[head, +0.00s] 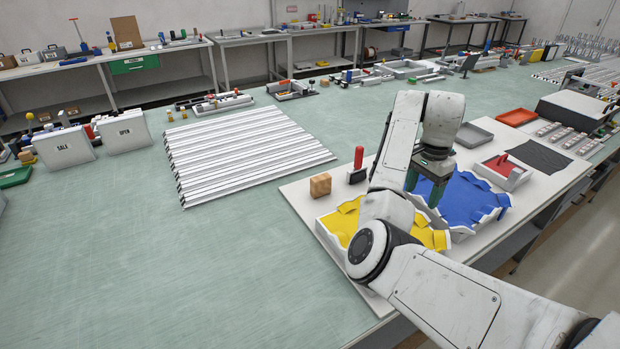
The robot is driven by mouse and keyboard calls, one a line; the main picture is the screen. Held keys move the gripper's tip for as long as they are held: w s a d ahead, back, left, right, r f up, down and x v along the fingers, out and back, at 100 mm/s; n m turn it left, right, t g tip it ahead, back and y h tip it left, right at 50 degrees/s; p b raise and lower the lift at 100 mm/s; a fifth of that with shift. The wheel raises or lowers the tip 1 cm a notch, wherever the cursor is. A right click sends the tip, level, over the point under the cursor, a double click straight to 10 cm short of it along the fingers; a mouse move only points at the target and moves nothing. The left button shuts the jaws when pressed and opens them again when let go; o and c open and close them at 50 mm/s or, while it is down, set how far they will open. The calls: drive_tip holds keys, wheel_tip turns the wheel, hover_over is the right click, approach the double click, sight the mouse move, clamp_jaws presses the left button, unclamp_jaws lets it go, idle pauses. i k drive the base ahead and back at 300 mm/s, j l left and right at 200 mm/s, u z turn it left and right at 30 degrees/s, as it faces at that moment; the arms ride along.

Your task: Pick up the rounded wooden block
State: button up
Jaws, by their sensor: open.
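The wooden block (320,185) is a small tan cube-like piece with softened edges. It sits on the white board (297,200) near its left side, behind the yellow-lined tray (341,222). My gripper (423,194) is open and points down over the area between the yellow tray and the blue-lined tray (468,198). It is well to the right of the block and apart from it. No object shows between its fingers. My arm hides part of the yellow tray and the board.
A red-handled piece on a dark base (357,170) stands just right of the block. A grey tray with a red part (502,172) lies farther right. White strips (245,150) lie on the green table to the left. The table's left front is clear.

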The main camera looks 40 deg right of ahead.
sight(320, 185)
drive_tip(key=i, duration=1.15)
